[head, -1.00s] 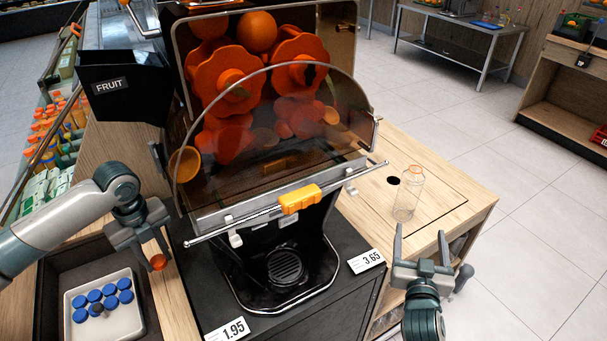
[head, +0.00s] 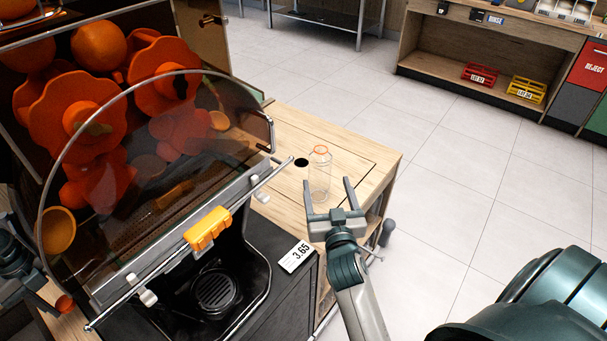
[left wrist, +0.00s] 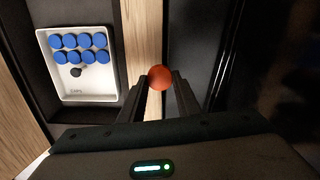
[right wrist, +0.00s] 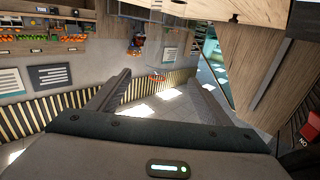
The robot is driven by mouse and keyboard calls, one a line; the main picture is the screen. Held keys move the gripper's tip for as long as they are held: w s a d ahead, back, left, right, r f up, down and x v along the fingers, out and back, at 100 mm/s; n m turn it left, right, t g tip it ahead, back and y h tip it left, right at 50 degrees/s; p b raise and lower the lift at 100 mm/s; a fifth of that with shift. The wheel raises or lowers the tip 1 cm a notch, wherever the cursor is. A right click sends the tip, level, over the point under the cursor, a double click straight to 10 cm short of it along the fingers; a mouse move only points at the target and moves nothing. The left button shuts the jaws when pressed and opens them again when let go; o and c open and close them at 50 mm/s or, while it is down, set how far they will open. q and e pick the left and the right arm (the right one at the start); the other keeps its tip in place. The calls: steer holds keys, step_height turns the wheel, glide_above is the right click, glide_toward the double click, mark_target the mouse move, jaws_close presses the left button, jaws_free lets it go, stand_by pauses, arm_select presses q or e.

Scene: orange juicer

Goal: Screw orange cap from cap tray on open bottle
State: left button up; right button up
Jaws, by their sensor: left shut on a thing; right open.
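The orange cap (left wrist: 160,77) is held between the fingertips of my left gripper (left wrist: 160,85). In the head view the cap (head: 64,303) shows at the lower left edge, with that gripper partly cut off. The clear open bottle (head: 320,178) has an orange ring at its neck and stands upright on the wooden counter (head: 365,155). My right gripper (head: 329,190) is open at the bottle's near side, its fingers spread to either side of the bottle's lower part in the picture. I cannot tell whether the bottle is between them. The cap tray (left wrist: 106,92) holds several blue caps.
The orange juicer with its curved clear cover (head: 215,130) and orange handle (head: 207,228) stands between my grippers. A round dark hole (head: 301,162) is in the counter beside the bottle. A price card (head: 296,256) lies on the black surface.

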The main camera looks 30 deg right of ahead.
mark_target(322, 166)
arm_select(q)
steer(key=shift+f+b, duration=0.65)
steer(key=shift+f, duration=0.05)
arm_select(e)
steer(key=x, duration=0.6)
steer(key=shift+w+d+f, duration=0.1)
steer(key=shift+w, duration=0.15)
steer(key=shift+d, duration=0.1)
arm_select(q)
steer(key=shift+f+b, duration=0.9)
arm_select(e)
steer(key=shift+x, duration=2.6)
steer(key=c, duration=1.4)
